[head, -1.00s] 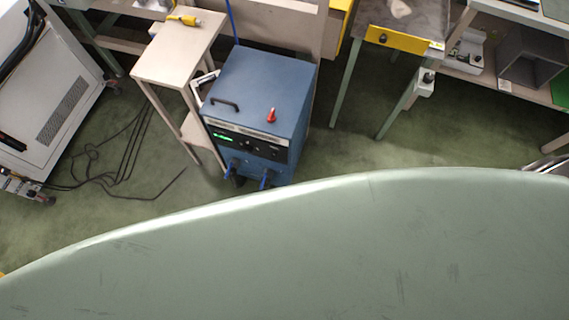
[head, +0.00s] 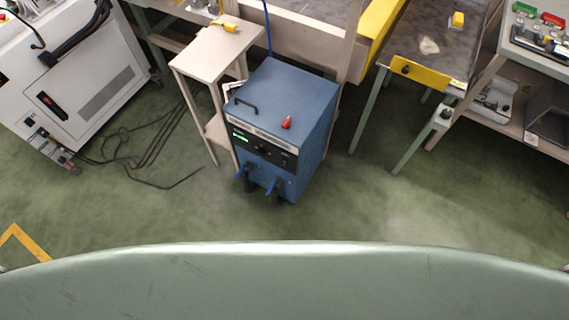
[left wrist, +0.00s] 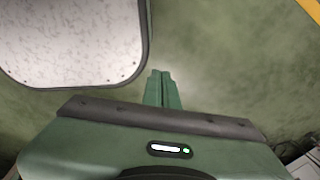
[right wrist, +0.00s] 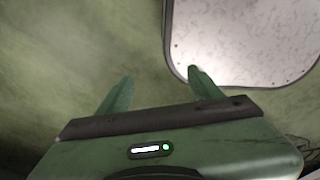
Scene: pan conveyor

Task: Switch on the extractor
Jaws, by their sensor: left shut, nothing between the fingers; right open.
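No thing in view is plainly marked as the extractor. A blue cabinet (head: 283,105) stands on the floor in the middle of the head view. It has a black handle, a small red knob (head: 287,122) on top, and a front panel (head: 262,148) with a lit green display. A white machine (head: 80,85) with a vent grille stands at the left; I cannot tell which, if either, is the extractor. In the left wrist view, my left gripper (left wrist: 163,88) is shut and empty. In the right wrist view, my right gripper (right wrist: 161,80) is open and empty. Neither gripper shows in the head view.
A small beige stand (head: 215,50) holds a yellow tool beside the cabinet. Black cables (head: 150,150) lie on the floor at left. A bench with a yellow panel (head: 420,75) stands at right. Green floor (head: 400,205) is open in front of the cabinet.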

